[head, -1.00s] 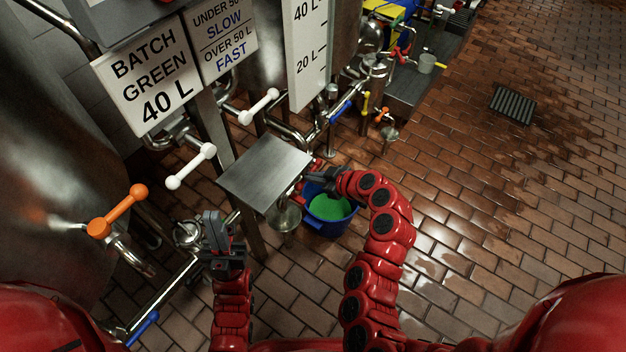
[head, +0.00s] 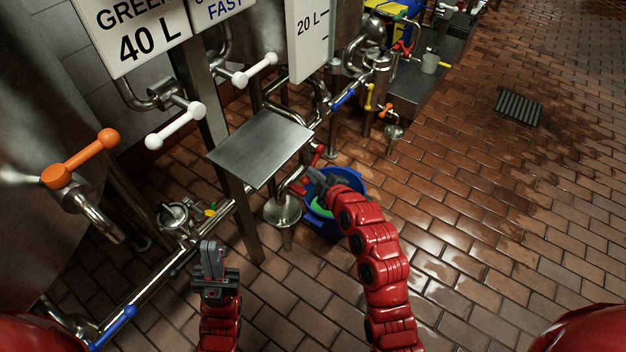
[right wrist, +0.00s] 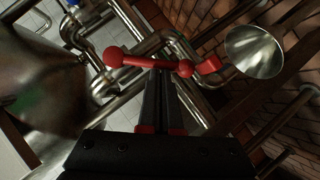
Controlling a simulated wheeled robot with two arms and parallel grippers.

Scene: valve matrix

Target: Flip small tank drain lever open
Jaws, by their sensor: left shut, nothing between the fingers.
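A red lever (right wrist: 150,62) with ball ends lies across the tips of my right gripper (right wrist: 160,75) in the right wrist view. The fingers are together, and I cannot tell whether they touch the lever. In the head view the red lever (head: 317,154) shows partly, beside the metal plate, and my right gripper (head: 312,176) is just below it, above the bucket. My left gripper (head: 208,247) is shut and empty, pointing up at the lower left, apart from any lever. No label marks which lever is the small tank's drain.
A blue bucket (head: 350,184) with green liquid stands under my right gripper. A metal plate (head: 258,148) and a steel funnel (head: 283,210) are to its left. White levers (head: 175,126), an orange lever (head: 82,158) and pipes are further left.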

